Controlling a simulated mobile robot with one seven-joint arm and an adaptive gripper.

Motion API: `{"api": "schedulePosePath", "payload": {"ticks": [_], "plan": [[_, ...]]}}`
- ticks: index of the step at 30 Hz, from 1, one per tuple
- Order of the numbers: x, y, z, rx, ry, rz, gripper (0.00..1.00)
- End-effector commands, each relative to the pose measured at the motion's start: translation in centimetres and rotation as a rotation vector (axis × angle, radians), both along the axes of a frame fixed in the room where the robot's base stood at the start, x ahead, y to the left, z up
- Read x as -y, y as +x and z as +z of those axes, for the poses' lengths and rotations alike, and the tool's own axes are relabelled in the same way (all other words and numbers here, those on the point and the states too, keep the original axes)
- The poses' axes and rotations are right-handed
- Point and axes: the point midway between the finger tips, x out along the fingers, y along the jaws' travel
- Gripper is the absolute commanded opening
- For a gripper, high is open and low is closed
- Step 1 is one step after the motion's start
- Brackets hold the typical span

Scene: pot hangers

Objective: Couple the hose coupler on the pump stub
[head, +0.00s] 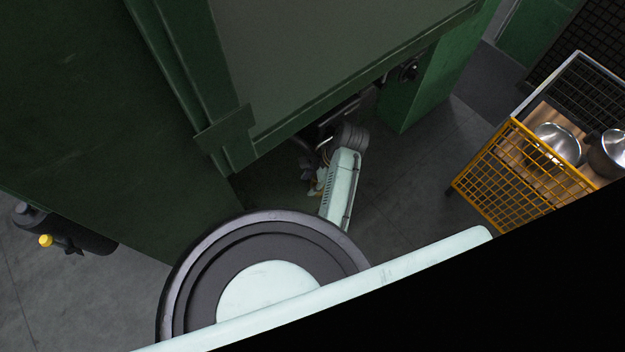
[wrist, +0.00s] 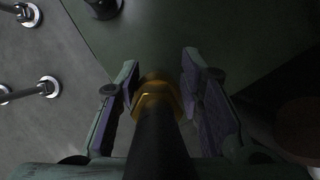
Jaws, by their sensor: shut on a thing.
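In the wrist view, my gripper (wrist: 160,78) has its two purple-padded fingers on either side of a brass-coloured hose coupler (wrist: 157,98), and it is shut on it. A black hose (wrist: 157,145) runs from the coupler down toward the bottom of the picture. The coupler's far end points at a dark green surface. A black round fitting (wrist: 103,7) shows at the top edge, apart from the coupler; I cannot tell if it is the pump stub. In the head view my gripper and the coupler are not clearly seen beneath the green housing.
A large green housing (head: 330,60) overhangs my arm, and a green post (head: 425,90) stands right of it. Several chrome rods with round flanges (wrist: 48,86) show at left in the wrist view. A yellow mesh cart (head: 515,170) with metal pots (head: 557,142) stands at right.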

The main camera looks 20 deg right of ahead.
Motion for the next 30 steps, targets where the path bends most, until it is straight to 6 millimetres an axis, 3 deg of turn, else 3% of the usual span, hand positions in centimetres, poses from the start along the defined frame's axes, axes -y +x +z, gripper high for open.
{"api": "schedulePosePath", "payload": {"ticks": [12, 13, 23, 30], "plan": [[-0.03, -0.02, -1.09, -0.001, 0.0, 0.0, 0.02], [-0.02, -0.01, -1.1, 0.0, 0.0, 0.0, 0.35], [0.02, -0.01, -1.03, 0.0, 0.0, 0.0, 0.57], [0.02, -0.02, -1.05, 0.0, 0.0, -0.001, 0.57]]}}
